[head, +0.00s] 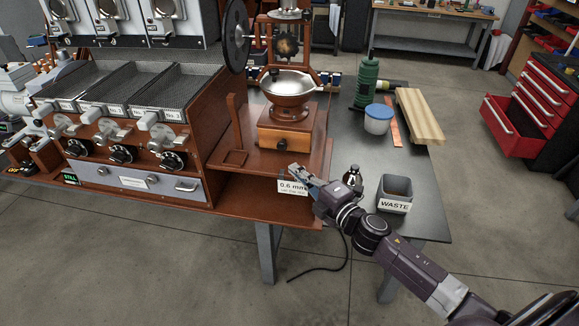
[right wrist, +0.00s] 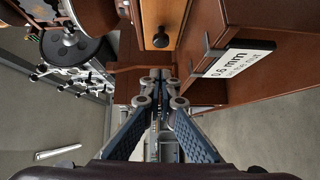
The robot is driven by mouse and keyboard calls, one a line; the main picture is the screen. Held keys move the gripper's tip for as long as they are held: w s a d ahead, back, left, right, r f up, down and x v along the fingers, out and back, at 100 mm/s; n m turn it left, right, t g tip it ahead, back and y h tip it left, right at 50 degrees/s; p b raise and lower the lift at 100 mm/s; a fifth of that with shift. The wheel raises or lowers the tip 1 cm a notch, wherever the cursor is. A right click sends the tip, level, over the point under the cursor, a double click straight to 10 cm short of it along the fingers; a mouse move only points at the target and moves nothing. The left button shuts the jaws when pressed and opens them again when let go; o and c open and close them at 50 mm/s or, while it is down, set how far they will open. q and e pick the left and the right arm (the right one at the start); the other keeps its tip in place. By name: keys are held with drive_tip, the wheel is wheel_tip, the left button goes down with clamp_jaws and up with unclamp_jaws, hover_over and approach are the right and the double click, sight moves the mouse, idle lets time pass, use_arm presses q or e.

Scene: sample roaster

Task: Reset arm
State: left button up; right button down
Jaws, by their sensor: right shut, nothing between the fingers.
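My right gripper (head: 301,176) is at the front of the wooden stand, close to the 0.6 mm label (head: 293,187). In the right wrist view its fingers (right wrist: 157,80) are shut with nothing between them. The label (right wrist: 240,62) is to the right of the fingers there. The grinder's wooden drawer box (head: 286,137) stands beyond the gripper, and its knob shows in the right wrist view (right wrist: 161,38). I cannot tell whether the fingertips touch the stand. My left gripper is not in view.
The roaster with mesh trays (head: 142,84) is at left.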

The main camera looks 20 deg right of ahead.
drive_tip(key=s+d+f+m+g+h, duration=0.3)
drive_tip(key=s+f, duration=0.4)
drive_tip(key=f, duration=0.6)
drive_tip(key=s+d+f+m+g, duration=0.2)
drive_tip(key=s+f+m, duration=0.35)
drive_tip(key=f, duration=0.75)
drive_tip(key=s+d+f+m+g+h, duration=0.25)
drive_tip(key=s+f, duration=0.55)
drive_tip(key=f, duration=0.5)
drive_tip(key=s+a+f+m+g, duration=0.2)
drive_tip(key=s+a+f, duration=0.2)
drive_tip(key=s, duration=0.7)
drive_tip(key=s+a+f+m+g+y, duration=0.1)
drive_tip(key=s+a+f+m+g, duration=0.1)
drive_tip(key=s+f, duration=0.6)
drive_tip(key=s+a+f+m+g, duration=0.3)
drive_tip(key=s+f, duration=0.4)
drive_tip(key=s, duration=0.8)
drive_tip(key=a+g, duration=0.1)
drive_tip(key=a, duration=0.1)
drive_tip(key=shift+s+a+b, duration=0.15)
drive_tip(key=shift+a+b, duration=0.15)
drive_tip(key=shift+g, duration=0.25)
